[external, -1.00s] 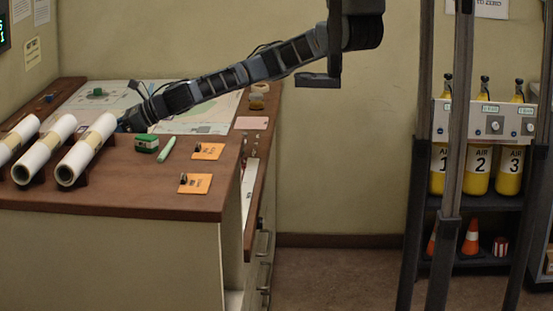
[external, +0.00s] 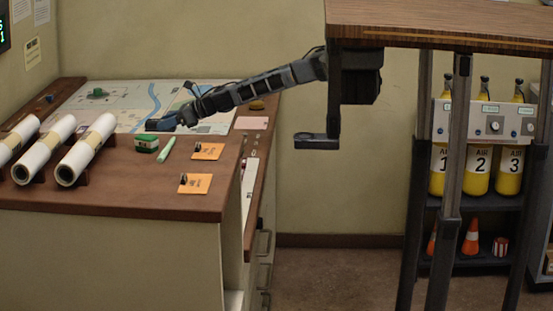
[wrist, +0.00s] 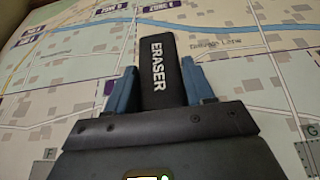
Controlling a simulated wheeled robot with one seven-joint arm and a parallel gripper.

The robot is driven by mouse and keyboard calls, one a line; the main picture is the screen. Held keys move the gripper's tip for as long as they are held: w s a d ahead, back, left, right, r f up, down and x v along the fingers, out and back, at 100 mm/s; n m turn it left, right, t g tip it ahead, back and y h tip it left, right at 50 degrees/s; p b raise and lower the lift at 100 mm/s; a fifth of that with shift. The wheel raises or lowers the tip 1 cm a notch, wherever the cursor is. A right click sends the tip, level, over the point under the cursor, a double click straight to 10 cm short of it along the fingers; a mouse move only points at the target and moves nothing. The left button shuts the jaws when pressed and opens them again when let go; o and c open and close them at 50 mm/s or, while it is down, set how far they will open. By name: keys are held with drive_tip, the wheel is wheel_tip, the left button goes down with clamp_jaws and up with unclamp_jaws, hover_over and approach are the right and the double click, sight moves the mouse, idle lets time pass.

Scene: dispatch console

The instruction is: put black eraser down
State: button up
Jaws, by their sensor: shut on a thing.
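The black eraser (wrist: 159,70), marked "ERASER" in white, is between the two blue fingers of my gripper (wrist: 160,88) in the wrist view. My gripper is shut on it, and the eraser sticks out forward past the fingertips. Behind it in that view is the printed map (wrist: 60,75). In the external view my gripper (external: 160,124) is low over the near part of the map (external: 120,95) on the wooden console. The eraser is too small to make out there, and I cannot tell whether it touches the map.
Rolled white charts (external: 86,150) lie on racks left of my gripper. A green box (external: 146,143), a green marker (external: 167,148) and orange cards (external: 207,151) lie in front. A green piece (external: 97,93) sits on the far map. The map's middle looks clear.

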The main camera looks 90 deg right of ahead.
drive_tip(key=s+d+r+b, duration=0.2)
drive_tip(key=s+d+b, duration=0.2)
drive_tip(key=s+d, duration=0.6)
drive_tip(key=s+d+r+b, duration=0.2)
drive_tip(key=s+d+b, duration=0.2)
drive_tip(key=s+d, duration=0.5)
drive_tip(key=w+a+f, duration=0.1)
drive_tip(key=w+f, duration=0.1)
drive_tip(key=w, duration=0.1)
drive_tip(key=w+a+f, duration=0.1)
drive_tip(key=w+f, duration=0.1)
drive_tip(key=w, duration=0.2)
drive_tip(key=w+a+f, duration=0.2)
drive_tip(key=w+f, duration=0.1)
drive_tip(key=shift+w+a, duration=0.1)
drive_tip(key=shift+w, duration=0.05)
drive_tip(key=shift+f, duration=1.95)
drive_tip(key=shift+a+f+b, duration=0.1)
drive_tip(key=shift+f+b, duration=0.05)
drive_tip(key=shift+b, duration=0.15)
drive_tip(key=o, duration=1)
drive_tip(key=shift+o, duration=0.2)
